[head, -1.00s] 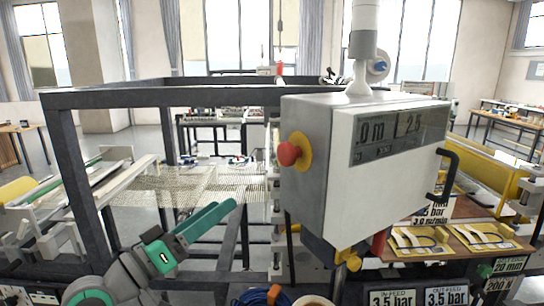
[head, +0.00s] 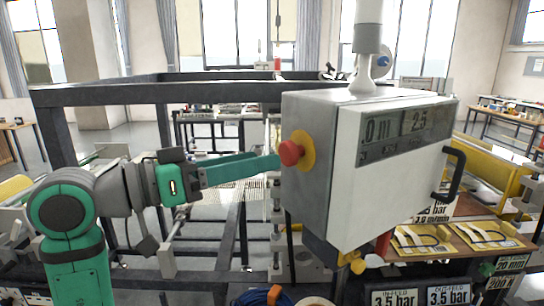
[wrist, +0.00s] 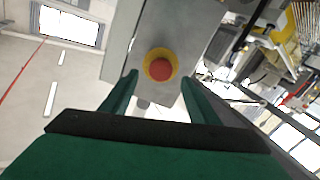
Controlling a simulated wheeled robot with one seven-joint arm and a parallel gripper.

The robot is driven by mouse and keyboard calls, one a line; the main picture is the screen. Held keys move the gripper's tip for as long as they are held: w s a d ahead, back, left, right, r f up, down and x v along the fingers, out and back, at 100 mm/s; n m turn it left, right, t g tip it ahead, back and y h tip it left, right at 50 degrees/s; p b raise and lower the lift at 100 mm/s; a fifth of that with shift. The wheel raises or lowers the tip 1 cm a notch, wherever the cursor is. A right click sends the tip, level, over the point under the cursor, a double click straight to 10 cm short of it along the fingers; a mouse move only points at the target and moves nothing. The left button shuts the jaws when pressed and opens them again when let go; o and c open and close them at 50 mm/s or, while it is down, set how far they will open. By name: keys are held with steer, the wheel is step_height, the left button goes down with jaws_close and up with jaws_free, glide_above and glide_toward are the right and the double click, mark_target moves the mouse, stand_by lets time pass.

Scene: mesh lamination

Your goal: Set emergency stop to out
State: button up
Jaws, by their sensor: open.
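The emergency stop is a red mushroom button (head: 291,153) on a yellow round plate (head: 305,151), on the left side of the grey control box (head: 310,190). My gripper (head: 277,161) reaches in from the left, with its green fingertips close beside the button. In the wrist view the red button (wrist: 161,71) lies just beyond and between the two open fingers (wrist: 158,85), which hold nothing. I cannot tell whether the fingertips touch it, or whether the button is pushed in or out.
The control box has a display (head: 397,130) and a black handle (head: 450,175) and hangs from a grey post (head: 368,40). A dark machine frame (head: 150,96) stands behind my arm. Pressure signs (head: 394,299) line the panel below.

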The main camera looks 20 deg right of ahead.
mark_target(284, 154)
steer(key=x, duration=0.3)
steer(key=shift+d, duration=0.4)
steer(key=shift+w+d, duration=0.35)
steer(key=shift+d, duration=0.15)
steer(key=shift+c, duration=0.6)
jaws_close()
steer(key=shift+s+a, duration=0.15)
steer(key=shift+a, duration=0.4)
steer(key=shift+o, duration=0.6)
jaws_free()
steer(key=shift+a, duration=0.1)
